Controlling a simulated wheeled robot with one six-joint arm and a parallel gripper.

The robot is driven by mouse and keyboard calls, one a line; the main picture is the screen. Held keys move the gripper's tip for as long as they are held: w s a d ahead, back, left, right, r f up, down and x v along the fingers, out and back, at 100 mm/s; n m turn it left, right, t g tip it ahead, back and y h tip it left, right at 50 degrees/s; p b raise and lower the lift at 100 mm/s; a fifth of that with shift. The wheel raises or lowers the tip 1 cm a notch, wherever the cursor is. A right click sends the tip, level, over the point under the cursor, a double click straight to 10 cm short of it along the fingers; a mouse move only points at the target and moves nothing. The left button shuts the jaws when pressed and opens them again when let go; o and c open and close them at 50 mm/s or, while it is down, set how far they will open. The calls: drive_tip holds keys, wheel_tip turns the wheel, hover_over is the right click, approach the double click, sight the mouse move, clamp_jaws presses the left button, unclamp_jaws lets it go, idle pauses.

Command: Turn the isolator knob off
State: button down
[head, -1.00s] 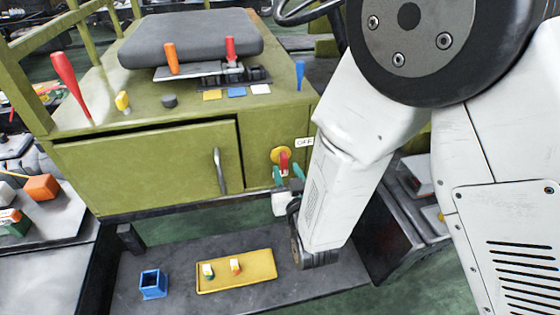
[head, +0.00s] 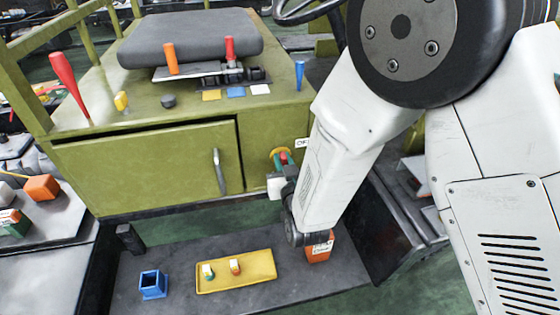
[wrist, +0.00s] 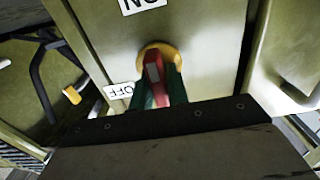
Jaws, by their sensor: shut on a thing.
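The isolator knob has a red handle (wrist: 153,75) on a yellow round base (wrist: 172,52), on the front of the green cabinet. In the wrist view an ON label (wrist: 142,5) is above it and an OFF label (wrist: 118,91) is to its left. In the head view the knob (head: 284,157) is small and partly covered, with the OFF label (head: 301,143) at its upper right. My gripper (wrist: 158,92) is shut on the red handle, a green fingertip on each side. The handle's exact angle is hard to tell.
The cabinet door handle (head: 219,171) is left of the knob. Below, a dark platform (head: 180,255) carries a yellow tray (head: 255,283) with two small blocks, a blue open box (head: 153,284) and an orange box (head: 319,247) beside my arm. Levers stand on the cabinet top.

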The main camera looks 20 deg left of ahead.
drive_tip(key=shift+s+n, duration=0.35)
drive_tip(key=shift+n, duration=0.35)
drive_tip(key=n, duration=0.3)
drive_tip(key=shift+s+a+n, duration=0.1)
drive_tip(key=shift+n, duration=0.3)
drive_tip(key=n, duration=1.2)
drive_tip(key=shift+s+a+f+n, duration=0.1)
drive_tip(key=shift+a+f+n, duration=0.05)
drive_tip(key=shift+f+n, duration=0.25)
